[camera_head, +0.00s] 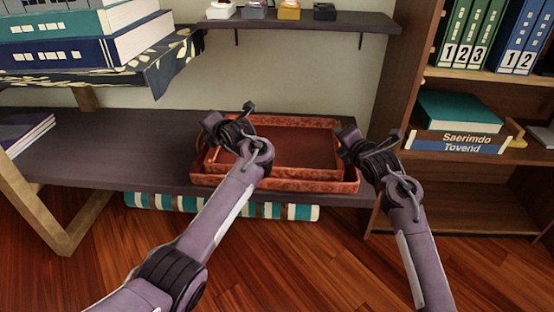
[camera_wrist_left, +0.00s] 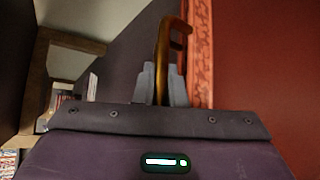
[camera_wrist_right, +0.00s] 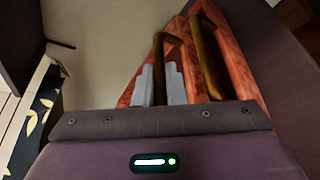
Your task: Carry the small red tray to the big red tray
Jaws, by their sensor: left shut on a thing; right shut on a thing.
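The small red tray (camera_head: 300,150) is over or inside the big red tray (camera_head: 290,184), whose front wall and right corner show below it. I cannot tell whether the small tray touches the big one's floor. My left gripper (camera_head: 222,130) is at the small tray's left side. In the left wrist view its fingers are shut on a brass handle (camera_wrist_left: 172,50). My right gripper (camera_head: 350,142) is at the right side. In the right wrist view its fingers are shut on a brass handle (camera_wrist_right: 158,55); a second brass handle (camera_wrist_right: 208,60) is beside it.
The big tray lies on a dark low shelf (camera_head: 100,135), clear to its left. A striped roll (camera_head: 165,203) lies below the shelf. Large books (camera_head: 80,50) are at upper left. A wooden bookcase (camera_head: 400,75) with binders stands close on the right.

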